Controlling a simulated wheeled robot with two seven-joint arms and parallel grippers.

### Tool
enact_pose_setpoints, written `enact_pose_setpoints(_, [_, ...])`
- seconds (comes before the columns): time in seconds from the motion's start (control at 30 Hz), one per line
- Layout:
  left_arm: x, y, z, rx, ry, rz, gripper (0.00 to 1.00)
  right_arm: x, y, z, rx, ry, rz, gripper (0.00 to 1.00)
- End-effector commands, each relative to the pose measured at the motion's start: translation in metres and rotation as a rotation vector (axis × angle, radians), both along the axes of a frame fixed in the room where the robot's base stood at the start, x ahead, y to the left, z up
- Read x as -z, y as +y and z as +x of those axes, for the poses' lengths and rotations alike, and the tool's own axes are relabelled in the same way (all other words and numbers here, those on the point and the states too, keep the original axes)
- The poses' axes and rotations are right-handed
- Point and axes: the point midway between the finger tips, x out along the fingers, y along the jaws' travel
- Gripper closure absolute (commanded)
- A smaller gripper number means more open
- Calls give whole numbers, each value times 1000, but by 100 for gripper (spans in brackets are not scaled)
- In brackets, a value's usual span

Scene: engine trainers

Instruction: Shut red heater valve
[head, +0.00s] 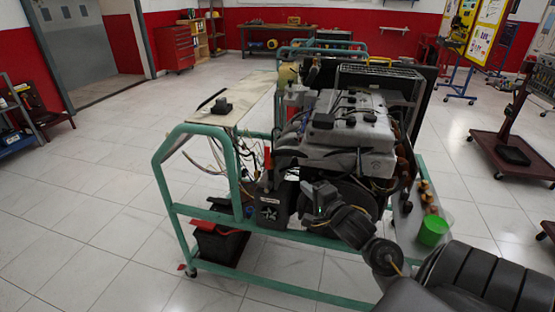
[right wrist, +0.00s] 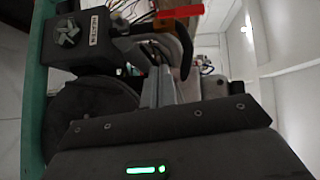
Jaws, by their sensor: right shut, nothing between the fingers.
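The red heater valve shows as a small upright red handle (head: 267,158) at the front left of the engine in the head view. My right gripper (head: 308,188) is in front of the engine, to the right of and below the handle. In the right wrist view its fingers (right wrist: 157,72) are shut and empty, close to the handle. I cannot tell whether they touch it. My left gripper is out of view.
A dark box with a star-shaped knob and a heater label (head: 268,210) sits below the valve. A green frame (head: 185,215) surrounds the engine (head: 350,130). Loose wires hang left of the engine. A green cup (head: 433,230) stands on the right-hand shelf.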

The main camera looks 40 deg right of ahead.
Motion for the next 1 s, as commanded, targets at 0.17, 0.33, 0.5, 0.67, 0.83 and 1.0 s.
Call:
enact_pose_setpoints(0.17, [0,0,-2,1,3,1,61,-48,8,-13,-1,-100,58,100])
enact_pose_setpoints(0.33, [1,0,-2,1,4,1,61,-53,9,-14,-1,-111,69,100])
enact_pose_setpoints(0.5, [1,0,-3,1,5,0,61,-52,9,-14,-1,-110,70,100])
enact_pose_setpoints(0.67, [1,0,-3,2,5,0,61,-52,7,-7,-2,-111,69,100])
enact_pose_setpoints(0.83, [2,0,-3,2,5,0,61,-52,2,19,-1,-113,70,100])
enact_pose_setpoints(1.0, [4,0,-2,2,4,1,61,-52,-4,55,-1,-112,71,100])
